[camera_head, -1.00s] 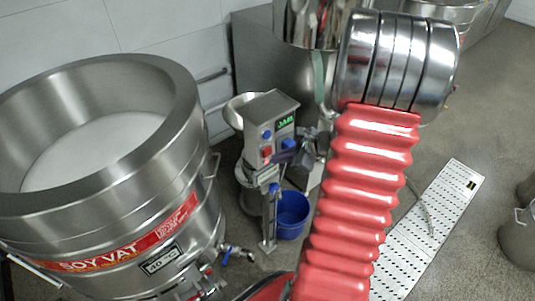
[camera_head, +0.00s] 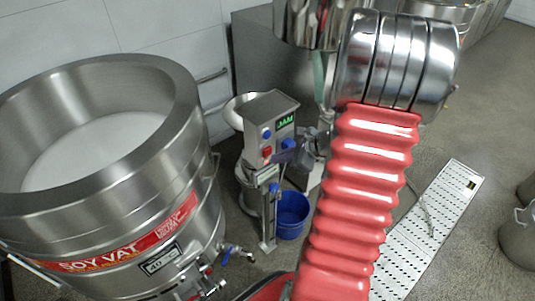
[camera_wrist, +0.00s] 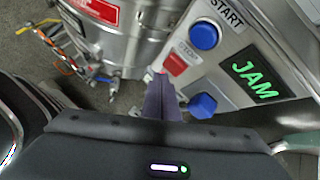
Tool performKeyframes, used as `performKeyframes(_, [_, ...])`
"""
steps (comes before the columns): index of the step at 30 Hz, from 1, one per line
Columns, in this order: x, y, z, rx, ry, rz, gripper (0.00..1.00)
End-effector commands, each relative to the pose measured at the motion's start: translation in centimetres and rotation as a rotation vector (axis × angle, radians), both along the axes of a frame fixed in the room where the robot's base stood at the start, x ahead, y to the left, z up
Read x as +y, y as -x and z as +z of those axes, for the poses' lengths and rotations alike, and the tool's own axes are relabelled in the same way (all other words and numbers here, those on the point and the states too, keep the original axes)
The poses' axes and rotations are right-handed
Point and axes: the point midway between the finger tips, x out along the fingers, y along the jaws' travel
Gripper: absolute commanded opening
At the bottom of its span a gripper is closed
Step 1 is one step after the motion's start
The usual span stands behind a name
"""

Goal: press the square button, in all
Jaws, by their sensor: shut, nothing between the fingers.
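The square button (camera_wrist: 176,63) is red and sits on the sloped grey panel of the colloid mill (camera_head: 270,108); it also shows in the head view (camera_head: 266,151). My gripper (camera_wrist: 160,76) is shut and empty, with its purple fingers pointing at the panel. In the wrist view its tips lie just left of and below the red button's lower left edge. I cannot tell whether they touch it. In the head view my gripper (camera_head: 271,161) is just below the red button.
A blue button (camera_wrist: 205,35) under a START label and another blue button (camera_wrist: 202,106) flank the red one. A green JAM display (camera_wrist: 253,71) is lit. The large soy vat (camera_head: 110,215) stands left. A blue bucket (camera_head: 292,217) is below the mill.

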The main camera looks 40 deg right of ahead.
Motion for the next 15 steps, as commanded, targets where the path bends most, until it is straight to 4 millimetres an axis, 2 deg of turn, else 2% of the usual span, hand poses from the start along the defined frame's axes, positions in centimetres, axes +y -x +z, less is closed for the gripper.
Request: performKeyframes(15, [0.00,-0.74,0.07,0.000,0.000,0.000,0.00])
